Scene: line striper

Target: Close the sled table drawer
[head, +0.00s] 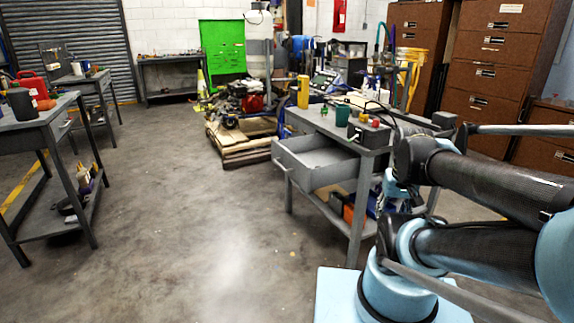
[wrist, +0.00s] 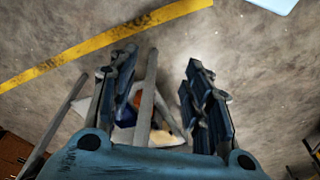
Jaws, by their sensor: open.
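The grey metal table (head: 303,116) stands right of centre in the head view. Its drawer (head: 320,152) is pulled out toward the left, and its inside looks empty. The drawer's front panel (head: 282,160) faces the open floor. My gripper (wrist: 160,66) is open in the wrist view, with bare floor and grey bars between and beyond its fingers. I see nothing held. I cannot make out the gripper in the head view, where my arm covers the table's right part. The drawer is not recognisable in the wrist view.
Another grey table (head: 45,113) stands at the left. A wooden pallet (head: 243,150) bearing an engine lies behind the drawer. Brown cabinets (head: 495,75) stand at the right. The floor (head: 170,220) between the tables is clear. A yellow floor stripe (wrist: 75,50) crosses the wrist view.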

